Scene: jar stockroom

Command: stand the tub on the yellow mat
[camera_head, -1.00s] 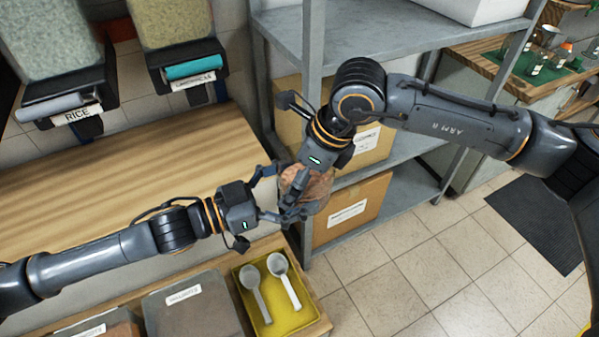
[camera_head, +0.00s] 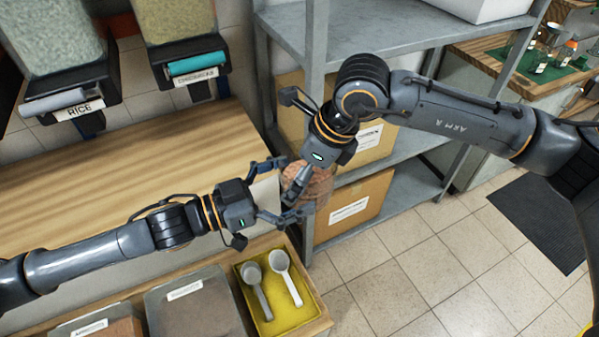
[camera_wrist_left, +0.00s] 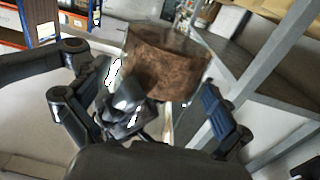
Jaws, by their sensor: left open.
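The tub (camera_head: 320,184), a clear round container with brown contents, is in mid-air between my two grippers. It also shows in the left wrist view (camera_wrist_left: 165,65), a little tilted. My right gripper (camera_head: 298,190) comes down from above right and is shut on the tub's near side; its fingers partly hide it. My left gripper (camera_head: 289,188) is open, with one finger above and one below the tub's left side. In the left wrist view the tub is just beyond the spread left fingers (camera_wrist_left: 150,115); contact cannot be told.
A wooden counter (camera_head: 120,170) lies behind my left arm. A grey metal shelf (camera_head: 400,40) with cardboard boxes (camera_head: 358,206) stands close behind the tub.

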